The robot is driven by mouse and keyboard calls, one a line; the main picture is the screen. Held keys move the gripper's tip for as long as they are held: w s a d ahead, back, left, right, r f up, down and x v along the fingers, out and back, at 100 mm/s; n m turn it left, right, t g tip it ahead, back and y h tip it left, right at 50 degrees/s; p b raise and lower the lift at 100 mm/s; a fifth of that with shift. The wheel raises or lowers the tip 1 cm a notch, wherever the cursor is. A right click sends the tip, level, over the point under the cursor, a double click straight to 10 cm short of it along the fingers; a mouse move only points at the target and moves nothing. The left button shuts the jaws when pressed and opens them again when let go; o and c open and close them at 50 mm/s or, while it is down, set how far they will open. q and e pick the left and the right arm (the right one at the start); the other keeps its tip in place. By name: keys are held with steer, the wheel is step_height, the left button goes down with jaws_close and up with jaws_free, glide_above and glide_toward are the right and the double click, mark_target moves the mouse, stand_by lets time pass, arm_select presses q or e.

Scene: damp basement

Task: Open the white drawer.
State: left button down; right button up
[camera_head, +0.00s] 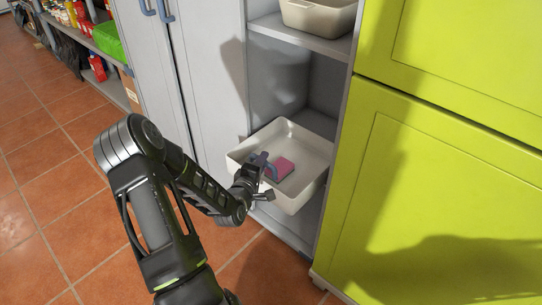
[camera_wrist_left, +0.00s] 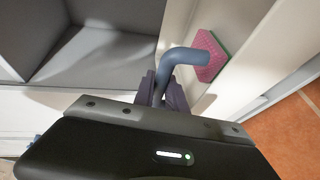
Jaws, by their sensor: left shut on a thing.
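The white drawer (camera_head: 299,200) is a shallow open-topped bin low in the grey cabinet, with its front end sticking out past the cabinet front. A pink sponge-like block (camera_head: 283,168) shows inside it; the wrist view shows this block (camera_wrist_left: 212,52) with a green edge. My left gripper (camera_head: 262,170) is at the drawer's near left side. In the wrist view its dark purple fingers (camera_wrist_left: 163,92) are shut on a bent blue-grey handle (camera_wrist_left: 182,56). Where the handle is fixed is hidden by my gripper.
A yellow-green cabinet (camera_head: 450,190) stands close on the right. A second cream bin (camera_head: 319,16) sits on the shelf above. Tall grey doors (camera_head: 215,75) stand at the left, then a stocked shelf (camera_head: 108,85). The tiled floor (camera_head: 45,190) at the left is clear.

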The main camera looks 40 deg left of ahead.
arm_select(q)
steer(key=shift+s, duration=0.65)
steer(key=c, duration=1.4)
jaws_free()
steer(key=shift+o, duration=0.2)
steer(key=p+v, duration=0.1)
steer(key=v, duration=0.6)
steer(key=shift+s+d, duration=0.2)
steer(key=shift+s, duration=0.1)
steer(key=shift+r, duration=0.1)
